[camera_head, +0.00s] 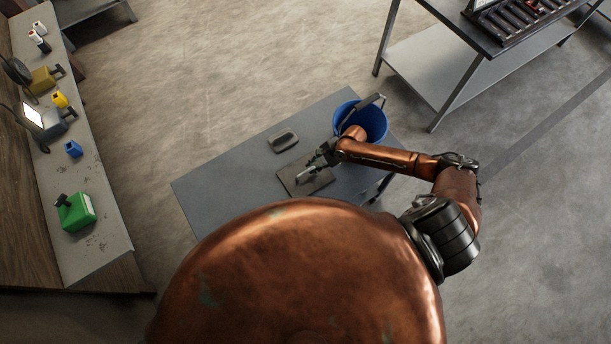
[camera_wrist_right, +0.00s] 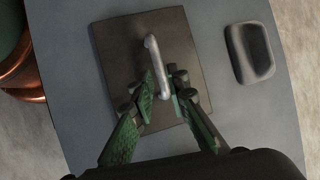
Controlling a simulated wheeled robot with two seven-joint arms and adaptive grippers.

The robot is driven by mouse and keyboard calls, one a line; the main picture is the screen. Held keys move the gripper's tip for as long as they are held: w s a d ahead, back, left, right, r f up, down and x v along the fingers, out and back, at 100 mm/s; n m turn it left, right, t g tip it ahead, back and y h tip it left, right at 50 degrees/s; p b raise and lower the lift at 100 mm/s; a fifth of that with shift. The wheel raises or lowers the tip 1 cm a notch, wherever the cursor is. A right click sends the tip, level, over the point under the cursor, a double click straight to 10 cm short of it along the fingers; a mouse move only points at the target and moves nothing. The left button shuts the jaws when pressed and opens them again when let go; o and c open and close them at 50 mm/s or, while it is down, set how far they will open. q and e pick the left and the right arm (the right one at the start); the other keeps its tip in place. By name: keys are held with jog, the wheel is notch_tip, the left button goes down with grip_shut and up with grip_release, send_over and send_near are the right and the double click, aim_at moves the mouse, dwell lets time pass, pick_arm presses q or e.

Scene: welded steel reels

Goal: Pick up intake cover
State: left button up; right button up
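The intake cover (camera_head: 292,184) appears to be the dark square plate with a light metal bar handle, lying flat on the grey table. It also shows in the right wrist view (camera_wrist_right: 115,52), with the handle (camera_wrist_right: 153,52) standing up along its middle. My right gripper (camera_head: 322,160) is over the cover. In the right wrist view its green-padded fingers (camera_wrist_right: 162,88) stand on either side of the handle's near part, with narrow gaps showing. It looks partly open; contact with the handle is not clear. My left gripper is not in view.
A dark rounded tray-like piece (camera_head: 283,141) lies beside the cover. A blue bucket (camera_head: 372,120) stands at the table's (camera_head: 215,187) right end, close to my right forearm. A workbench (camera_head: 92,160) with bottles and tools is at left; a roller table (camera_head: 440,62) is at upper right.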

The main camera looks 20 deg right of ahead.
aim_at(306, 171)
jog(key=x, duration=0.6)
jog(key=shift+s+a, duration=0.1)
jog(key=shift+a, duration=0.05)
jog(key=shift+c, duration=0.3)
grip_shut()
notch_tip(306, 171, up, 10)
jog(key=shift+p, duration=0.45)
